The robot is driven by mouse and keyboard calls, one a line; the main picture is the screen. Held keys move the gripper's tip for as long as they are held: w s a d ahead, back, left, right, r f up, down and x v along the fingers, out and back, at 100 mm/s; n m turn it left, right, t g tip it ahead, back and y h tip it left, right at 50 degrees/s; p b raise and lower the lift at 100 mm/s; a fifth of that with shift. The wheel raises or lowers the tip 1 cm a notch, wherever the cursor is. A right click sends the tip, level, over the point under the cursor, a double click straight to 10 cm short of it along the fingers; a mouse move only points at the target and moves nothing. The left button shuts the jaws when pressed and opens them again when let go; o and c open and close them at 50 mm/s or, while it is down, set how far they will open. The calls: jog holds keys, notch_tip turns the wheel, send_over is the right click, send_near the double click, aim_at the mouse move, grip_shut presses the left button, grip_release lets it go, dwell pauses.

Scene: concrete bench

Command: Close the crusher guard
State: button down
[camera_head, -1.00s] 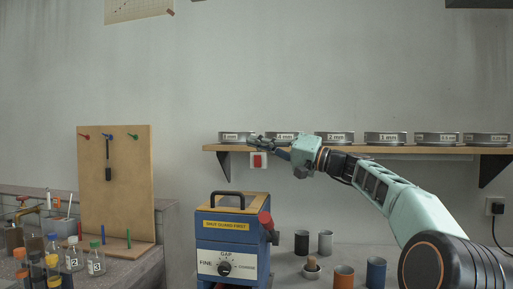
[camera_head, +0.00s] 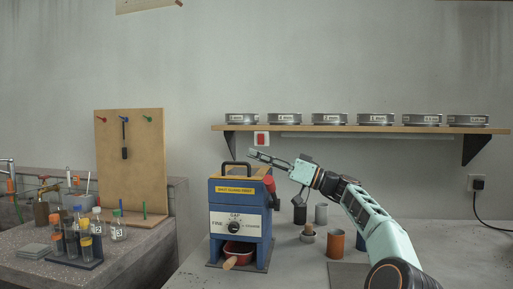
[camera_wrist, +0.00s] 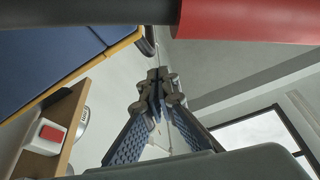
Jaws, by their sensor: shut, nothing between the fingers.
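The crusher (camera_head: 223,209) is a blue box with a "shut guard first" label and a gap dial. On top are a black handle (camera_head: 227,164) and a tan-edged panel; I cannot tell clearly how far the guard stands open. A red-gripped lever (camera_head: 269,184) sticks out at its right. In the wrist view, the red grip (camera_wrist: 250,18) and its dark bar cross the top, and a blue panel with an orange-tan edge (camera_wrist: 60,48) fills the upper left. My gripper (camera_head: 252,154) is shut and empty, above and behind the crusher's top in the picture, apart from the handle.
A shelf (camera_head: 360,129) with several sieves runs along the wall, with a red-button box (camera_head: 262,139) below its left end. Cups, including an orange one (camera_head: 336,244), stand right of the crusher. Bottles and a pegboard (camera_head: 135,170) are at left. A red tray (camera_head: 238,250) sits in the crusher's base.

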jog(key=shift+s+f+n+g, duration=0.25)
jog(key=shift+f+n+g, duration=0.15)
jog(key=shift+f+n, duration=0.4)
